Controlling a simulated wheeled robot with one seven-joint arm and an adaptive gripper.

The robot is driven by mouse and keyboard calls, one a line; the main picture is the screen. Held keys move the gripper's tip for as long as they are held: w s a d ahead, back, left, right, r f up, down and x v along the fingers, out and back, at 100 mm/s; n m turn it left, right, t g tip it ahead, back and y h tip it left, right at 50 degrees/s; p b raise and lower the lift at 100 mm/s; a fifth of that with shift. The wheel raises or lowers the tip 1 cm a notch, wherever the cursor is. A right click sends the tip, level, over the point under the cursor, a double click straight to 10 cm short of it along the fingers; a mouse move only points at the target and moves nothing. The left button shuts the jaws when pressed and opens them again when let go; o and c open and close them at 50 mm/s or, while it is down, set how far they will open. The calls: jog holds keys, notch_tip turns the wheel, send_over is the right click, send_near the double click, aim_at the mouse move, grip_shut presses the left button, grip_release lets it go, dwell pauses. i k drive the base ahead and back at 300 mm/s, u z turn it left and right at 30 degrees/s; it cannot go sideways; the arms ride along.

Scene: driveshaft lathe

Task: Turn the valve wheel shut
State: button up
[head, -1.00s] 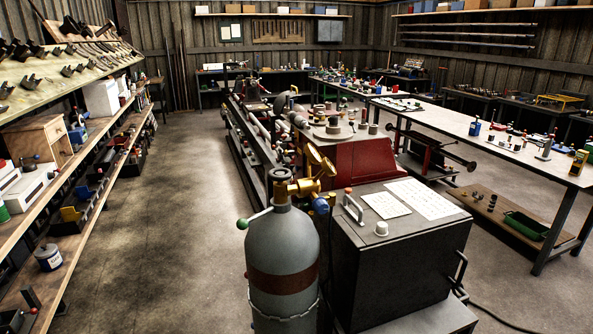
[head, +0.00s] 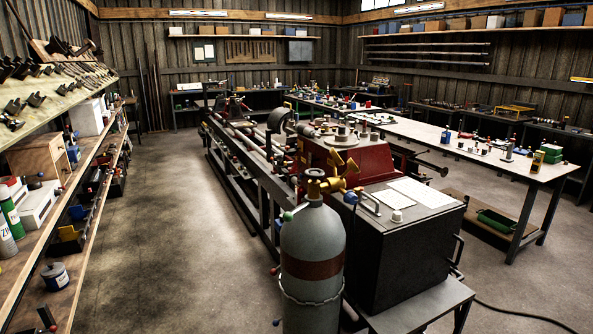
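A grey gas cylinder (head: 312,237) with a brown band stands upright in the near middle of the head view, a chain around its lower part. A brass valve (head: 314,188) sits on its neck, topped by a small brownish round part (head: 315,174) that looks like the valve wheel. How far it is turned cannot be told. Brass fittings with yellow gauge-like discs (head: 346,172) stick out to the right, with a blue part below. A green ball-ended knob (head: 289,215) is at the cylinder's left shoulder. My gripper is not in view.
A dark cabinet (head: 400,245) with papers and a handle on top stands close right of the cylinder. A long lathe (head: 262,165) runs behind. Loaded shelves (head: 78,262) line the left; a white-topped bench (head: 480,157) is at right. The floor (head: 165,225) between shelves and lathe is open.

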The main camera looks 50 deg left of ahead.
aim_at(314, 173)
jog(key=u, duration=1.55)
